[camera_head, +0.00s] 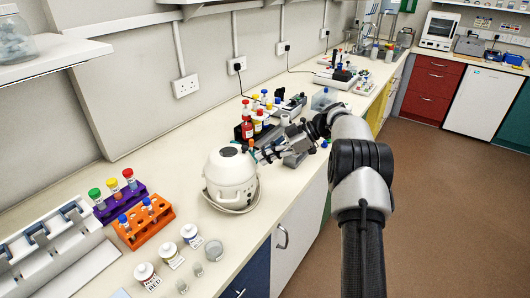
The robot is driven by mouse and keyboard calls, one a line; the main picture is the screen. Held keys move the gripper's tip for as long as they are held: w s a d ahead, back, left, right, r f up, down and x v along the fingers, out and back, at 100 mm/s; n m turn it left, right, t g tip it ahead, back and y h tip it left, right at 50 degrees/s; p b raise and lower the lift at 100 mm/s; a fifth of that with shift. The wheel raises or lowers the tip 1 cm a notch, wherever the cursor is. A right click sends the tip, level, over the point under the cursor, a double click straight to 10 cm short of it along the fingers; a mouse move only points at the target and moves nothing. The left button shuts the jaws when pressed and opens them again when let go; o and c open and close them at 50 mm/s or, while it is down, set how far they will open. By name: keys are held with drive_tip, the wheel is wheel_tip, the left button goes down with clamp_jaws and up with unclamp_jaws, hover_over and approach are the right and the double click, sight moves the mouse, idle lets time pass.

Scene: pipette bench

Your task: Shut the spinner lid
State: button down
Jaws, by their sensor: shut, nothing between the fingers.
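The spinner (230,185) is a rounded white machine standing on the bench, left of my arm. Its domed white lid (222,161) has a dark round patch on top and appears to lie down over the body. At this size I cannot tell whether a small gap is left at the rim. My gripper (257,156) is shut and empty at the right side of the lid, near its upper edge. I cannot tell whether the fingertips touch the lid.
An orange rack (146,228) and a purple rack (122,204) with capped tubes stand left of the spinner. Lidded pots (190,235) and a glass dish (214,250) are in front. Bottles with coloured caps (258,120) stand behind my gripper.

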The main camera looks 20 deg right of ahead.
drive_tip(key=shift+d+f+b, duration=0.15)
drive_tip(key=shift+f+b, duration=0.15)
drive_tip(key=shift+f, duration=0.5)
drive_tip(key=shift+d+f+b, duration=0.1)
drive_tip(key=shift+f+b, duration=0.2)
drive_tip(key=shift+f, duration=0.45)
